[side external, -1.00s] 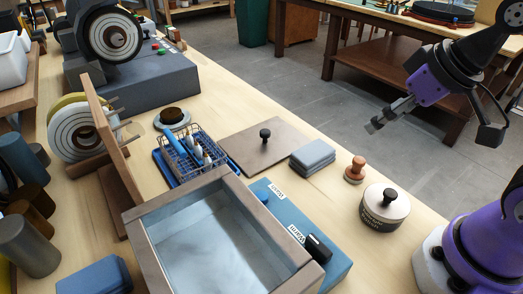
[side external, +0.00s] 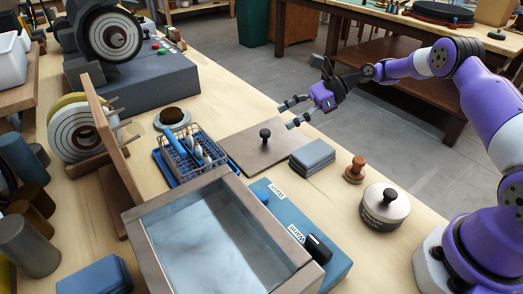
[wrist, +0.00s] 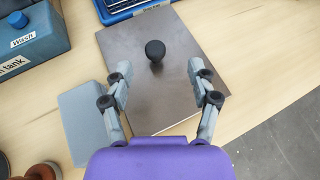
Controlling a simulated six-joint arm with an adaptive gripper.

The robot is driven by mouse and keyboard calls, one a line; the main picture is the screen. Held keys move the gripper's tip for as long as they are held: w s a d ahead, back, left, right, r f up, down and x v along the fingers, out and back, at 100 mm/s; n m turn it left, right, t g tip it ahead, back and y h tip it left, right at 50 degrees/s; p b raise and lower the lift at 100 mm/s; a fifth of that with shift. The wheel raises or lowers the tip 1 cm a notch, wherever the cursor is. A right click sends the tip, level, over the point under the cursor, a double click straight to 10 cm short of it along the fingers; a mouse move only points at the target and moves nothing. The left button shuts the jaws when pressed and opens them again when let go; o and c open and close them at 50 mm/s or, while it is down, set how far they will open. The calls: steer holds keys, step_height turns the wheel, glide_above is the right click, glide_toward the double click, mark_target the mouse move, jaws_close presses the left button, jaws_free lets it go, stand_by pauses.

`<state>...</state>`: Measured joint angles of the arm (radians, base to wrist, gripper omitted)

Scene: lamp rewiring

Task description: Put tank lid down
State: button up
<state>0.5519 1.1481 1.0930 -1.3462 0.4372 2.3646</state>
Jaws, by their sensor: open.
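The tank lid is a flat grey-brown plate (side external: 246,153) with a black knob (side external: 265,134). It lies flat on the bench behind the tank, and the wrist view shows its plate (wrist: 184,97) and knob (wrist: 155,51). The open-topped tank (side external: 137,232) holds pale bluish liquid and is uncovered. My gripper (side external: 286,113) is open and empty, to the right of the knob and above the lid's right edge. In the wrist view my gripper (wrist: 161,78) has its fingers spread on either side, with the knob ahead between them.
Folded grey-blue cloths (side external: 312,156) lie beside the lid's right corner. A blue wash tank block (side external: 282,215) adjoins the tank. A wooden stamp (side external: 355,169) and a round lidded tin (side external: 384,208) stand right.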

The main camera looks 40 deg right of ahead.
mark_target(265, 131)
steer(key=shift+s+d+f+m+y, duration=0.1)
steer(key=shift+s+f+m+y, duration=0.1)
steer(key=shift+f+m, duration=0.25)
steer(key=shift+s+d+f+m+y, duration=0.1)
steer(key=shift+f+m+y, duration=0.1)
steer(key=shift+f+m, duration=0.25)
steer(key=shift+w+a+f, duration=0.1)
steer(key=shift+a, duration=0.25)
steer(key=x, duration=0.6)
steer(key=shift+w+a+f, duration=0.1)
steer(key=shift+w+a, duration=0.05)
steer(key=shift+a, duration=0.2)
jaws_close()
